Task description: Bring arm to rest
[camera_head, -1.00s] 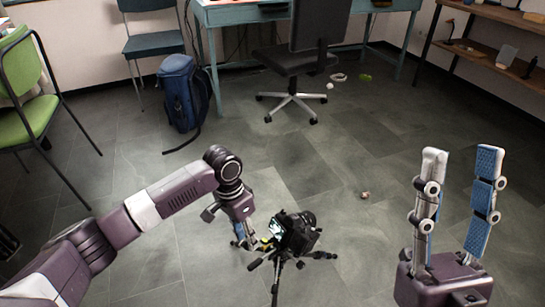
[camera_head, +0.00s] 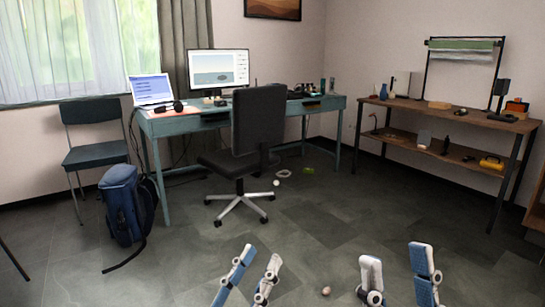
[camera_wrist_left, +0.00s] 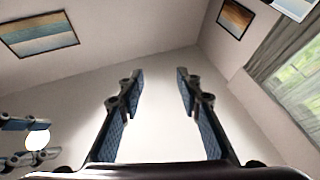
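My left gripper (camera_head: 261,256) stands at the bottom middle of the head view with its two blue-padded fingers pointing up. In the left wrist view, its fingers (camera_wrist_left: 159,78) are spread apart with nothing between them, facing the wall. My right gripper (camera_head: 395,252) is to the right of it in the head view, fingers up, apart and empty. Blue-padded fingers of another gripper, apparently my right one, show at the left edge of the left wrist view (camera_wrist_left: 25,142). The arms' lower parts are out of the head view. The camera and tripod are not in view now.
A teal desk (camera_head: 180,124) with a monitor and laptop stands at the back. An office chair (camera_head: 257,130) is before it. A blue backpack (camera_head: 122,205) and a chair (camera_head: 95,155) are left. A wooden shelf table (camera_head: 450,117) stands right.

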